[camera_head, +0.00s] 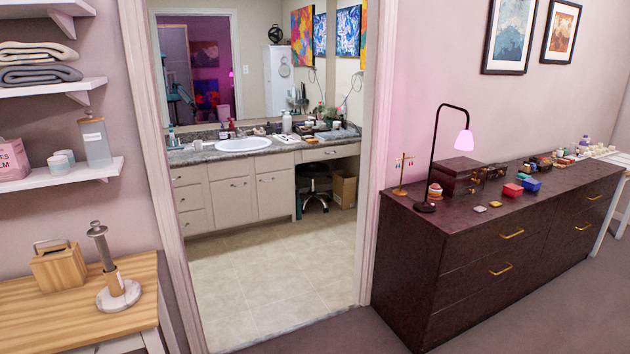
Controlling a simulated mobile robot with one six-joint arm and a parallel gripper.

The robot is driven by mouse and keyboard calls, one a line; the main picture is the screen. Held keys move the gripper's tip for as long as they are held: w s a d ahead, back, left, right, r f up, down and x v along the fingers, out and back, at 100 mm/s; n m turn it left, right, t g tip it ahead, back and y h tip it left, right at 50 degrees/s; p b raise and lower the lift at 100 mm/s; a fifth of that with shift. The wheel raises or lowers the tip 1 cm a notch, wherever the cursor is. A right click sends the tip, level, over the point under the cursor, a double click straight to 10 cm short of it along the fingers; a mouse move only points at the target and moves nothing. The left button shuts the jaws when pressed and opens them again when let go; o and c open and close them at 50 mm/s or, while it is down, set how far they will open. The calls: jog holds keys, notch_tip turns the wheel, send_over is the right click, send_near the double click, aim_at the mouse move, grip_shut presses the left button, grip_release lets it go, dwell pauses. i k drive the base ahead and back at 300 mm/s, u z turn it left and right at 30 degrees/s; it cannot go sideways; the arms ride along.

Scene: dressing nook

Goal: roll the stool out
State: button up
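A small stool (316,186) with a dark round seat and a wheeled base stands in the room beyond the doorway. It is in the knee space under the right part of the vanity counter (194,156), below a drawer. Its upper part is in shadow, and its wheels rest on the tiled floor. A brown cardboard box (344,188) stands just to its right. My gripper is not in view.
An open doorway leads to clear beige tiles (275,270). A dark dresser (460,265) with a lamp and small items stands right of it. A wooden table (30,308) with a paper-towel holder (117,290) stands left, below wall shelves (70,178).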

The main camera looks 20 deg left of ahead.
aim_at(312, 194)
jog(key=u, duration=0.95)
jog(key=i, duration=3.25)
